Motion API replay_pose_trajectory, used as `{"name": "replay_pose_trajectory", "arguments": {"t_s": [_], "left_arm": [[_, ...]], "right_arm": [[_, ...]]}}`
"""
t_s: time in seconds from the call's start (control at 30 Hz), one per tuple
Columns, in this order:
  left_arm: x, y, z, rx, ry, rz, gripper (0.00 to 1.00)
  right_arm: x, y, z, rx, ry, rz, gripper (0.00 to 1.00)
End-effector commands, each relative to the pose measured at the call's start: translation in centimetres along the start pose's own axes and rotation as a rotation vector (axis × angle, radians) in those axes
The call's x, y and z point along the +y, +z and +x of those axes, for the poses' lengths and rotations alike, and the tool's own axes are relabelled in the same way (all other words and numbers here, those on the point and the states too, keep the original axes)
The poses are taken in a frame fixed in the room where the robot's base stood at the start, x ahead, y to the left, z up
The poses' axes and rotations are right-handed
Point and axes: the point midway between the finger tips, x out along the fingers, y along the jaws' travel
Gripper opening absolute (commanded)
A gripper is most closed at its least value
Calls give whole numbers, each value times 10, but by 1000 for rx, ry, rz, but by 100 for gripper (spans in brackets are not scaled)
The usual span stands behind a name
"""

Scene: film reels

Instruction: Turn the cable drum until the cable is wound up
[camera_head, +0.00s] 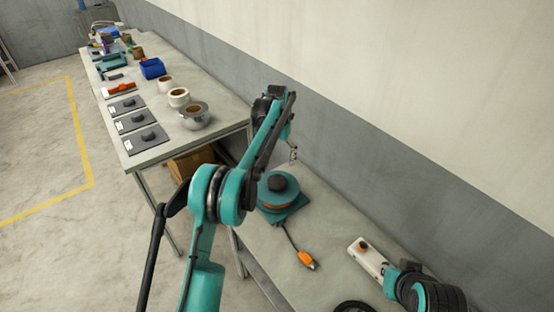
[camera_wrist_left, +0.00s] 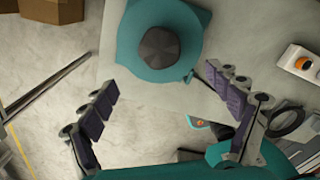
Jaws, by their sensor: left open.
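The cable drum (camera_head: 279,201) stands on the grey bench below my left arm. It is teal with an orange band and a dark knob (camera_head: 277,184) on top. A dark cable (camera_head: 290,238) runs from it across the bench to an orange plug (camera_head: 306,260). My left gripper (camera_head: 292,155) is above and behind the drum. In the left wrist view its open, empty fingers (camera_wrist_left: 161,80) are spread to either side, with the drum (camera_wrist_left: 130,45) and dark knob (camera_wrist_left: 159,47) beyond them. I cannot see contact.
A wall borders the bench.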

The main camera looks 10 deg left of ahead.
Motion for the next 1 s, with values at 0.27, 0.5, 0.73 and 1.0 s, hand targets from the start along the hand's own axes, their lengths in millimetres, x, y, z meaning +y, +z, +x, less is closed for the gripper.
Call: {"name": "replay_pose_trajectory", "arguments": {"t_s": [0.27, 0.5, 0.73, 1.0], "left_arm": [[0, 0, 7, 0, 0, 424, 89], [0, 0, 17, 0, 0, 1190, 89], [0, 0, 27, 1, 0, 1929, 89], [0, 0, 38, 1, 0, 2736, 89]], "right_arm": [[0, 1, 1, 0, 0, 0, 0], [0, 2, 3, 0, 0, 0, 0], [0, 3, 4, 0, 0, 0, 0], [0, 4, 6, 0, 0, 0, 0]]}}
